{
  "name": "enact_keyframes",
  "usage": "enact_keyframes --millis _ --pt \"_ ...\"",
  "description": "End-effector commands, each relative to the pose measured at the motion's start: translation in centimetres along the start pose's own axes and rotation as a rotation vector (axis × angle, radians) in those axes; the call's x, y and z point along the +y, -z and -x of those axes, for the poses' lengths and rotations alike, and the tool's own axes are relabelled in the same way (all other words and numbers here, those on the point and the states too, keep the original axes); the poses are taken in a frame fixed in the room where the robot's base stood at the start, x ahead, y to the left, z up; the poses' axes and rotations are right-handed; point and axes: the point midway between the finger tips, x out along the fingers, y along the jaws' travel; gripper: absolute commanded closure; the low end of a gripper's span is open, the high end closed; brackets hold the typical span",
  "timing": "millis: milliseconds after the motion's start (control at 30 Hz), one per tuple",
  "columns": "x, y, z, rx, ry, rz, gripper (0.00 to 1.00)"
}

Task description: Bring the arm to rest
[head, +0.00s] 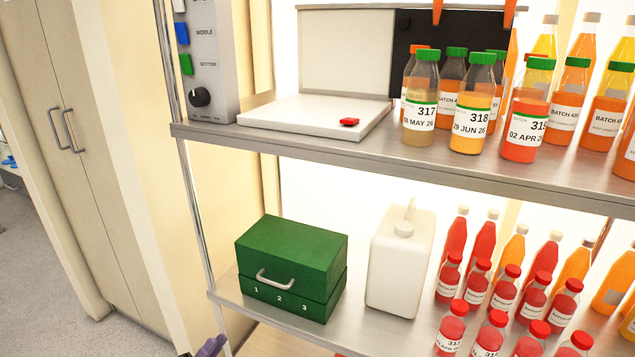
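My gripper is not clearly in view in the head view. A small purple-grey shape shows at the bottom edge, left of the shelf post, and I cannot tell what it is. The metal shelf's upper board (370,158) and lower board (360,332) fill the middle and right.
The upper board holds a control box (207,60), a white slab (300,118) with a red piece (349,122), and several juice bottles (470,110). Below are a green box (291,262), a white jug (400,262) and red-capped bottles. Open floor (45,260) lies left, before a cabinet (75,130).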

Motion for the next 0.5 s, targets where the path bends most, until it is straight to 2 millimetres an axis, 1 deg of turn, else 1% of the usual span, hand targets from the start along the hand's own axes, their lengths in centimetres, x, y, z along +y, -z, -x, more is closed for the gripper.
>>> enact_keyframes --millis 33,267,367,500 --pt "-0.1 0.0 -0.1 -0.002 0.002 0.003 0.8" --pt "-2.9 -1.1 -2.7 -0.075 0.069 0.109 0.8" --pt "-4.3 -1.8 -4.0 -0.112 0.109 0.162 0.8" --pt "-6.7 -3.2 -6.0 -0.179 0.18 0.253 0.8"
